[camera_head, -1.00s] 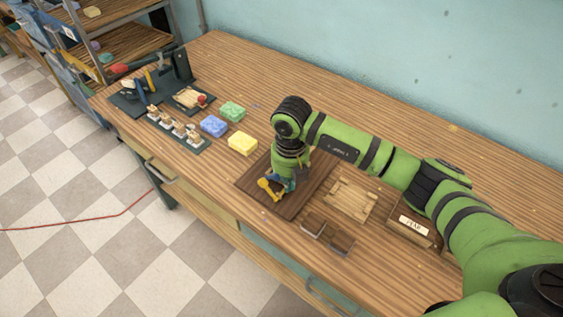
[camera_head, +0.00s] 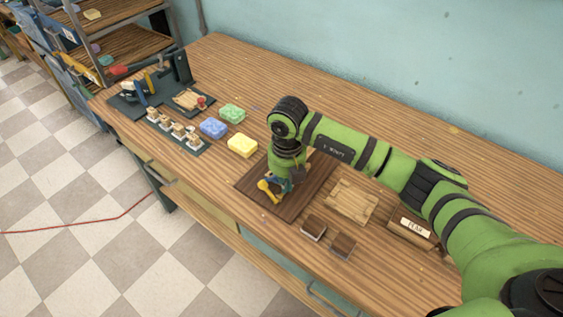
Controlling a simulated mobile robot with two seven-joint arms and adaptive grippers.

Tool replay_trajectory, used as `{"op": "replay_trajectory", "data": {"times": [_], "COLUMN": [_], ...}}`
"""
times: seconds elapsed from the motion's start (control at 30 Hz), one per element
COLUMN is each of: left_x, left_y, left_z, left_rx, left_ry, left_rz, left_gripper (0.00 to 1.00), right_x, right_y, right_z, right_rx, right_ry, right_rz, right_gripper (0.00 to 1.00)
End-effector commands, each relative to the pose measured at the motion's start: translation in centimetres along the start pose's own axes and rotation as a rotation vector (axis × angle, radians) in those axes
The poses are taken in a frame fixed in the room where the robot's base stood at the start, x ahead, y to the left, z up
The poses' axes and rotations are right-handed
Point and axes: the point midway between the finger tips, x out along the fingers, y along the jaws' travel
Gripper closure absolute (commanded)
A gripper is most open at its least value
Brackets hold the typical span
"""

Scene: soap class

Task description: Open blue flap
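My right gripper (camera_head: 281,181) points down over a dark brown wooden board (camera_head: 300,205) on the workbench. The gripper's fingers are small and partly hidden by my own arm, so I cannot tell whether they are open or shut. A small blue part (camera_head: 287,185) shows right at the fingertips, with a yellow part (camera_head: 266,188) just left of it on the board. I cannot tell whether the blue part is the flap, or whether the gripper touches it. My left gripper is not in view.
Blue (camera_head: 213,128), green (camera_head: 232,113) and yellow (camera_head: 242,145) moulded blocks lie left of the board. A pale wooden tray (camera_head: 351,202), two small brown blocks (camera_head: 314,227) and a labelled box (camera_head: 412,228) lie to the right. The back of the bench is clear.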

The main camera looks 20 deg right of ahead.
Motion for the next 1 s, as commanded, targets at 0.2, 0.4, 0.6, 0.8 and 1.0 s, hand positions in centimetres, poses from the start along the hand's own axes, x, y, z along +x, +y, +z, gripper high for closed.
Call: {"op": "replay_trajectory", "data": {"times": [0.2, 0.4, 0.6, 0.8, 1.0], "left_x": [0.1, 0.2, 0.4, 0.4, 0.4], "left_y": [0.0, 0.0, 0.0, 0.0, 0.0], "left_z": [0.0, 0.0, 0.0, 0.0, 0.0], "left_rx": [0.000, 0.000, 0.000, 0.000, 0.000], "left_ry": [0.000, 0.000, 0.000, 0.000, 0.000], "left_rz": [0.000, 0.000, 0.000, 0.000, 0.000], "left_gripper": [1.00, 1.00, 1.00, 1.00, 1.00], "right_x": [0.0, -0.2, -0.6, -0.9, -0.9], "right_y": [0.2, 0.5, 1.1, 1.5, 1.4], "right_z": [0.1, 0.3, 0.6, 0.8, 0.8], "right_rx": [0.000, 0.000, 0.000, -0.001, 0.000], "right_ry": [0.001, 0.000, -0.001, -0.001, 0.000], "right_rz": [0.000, 0.001, 0.001, 0.001, 0.000], "right_gripper": [1.00, 1.00, 1.00, 1.00, 1.00]}}
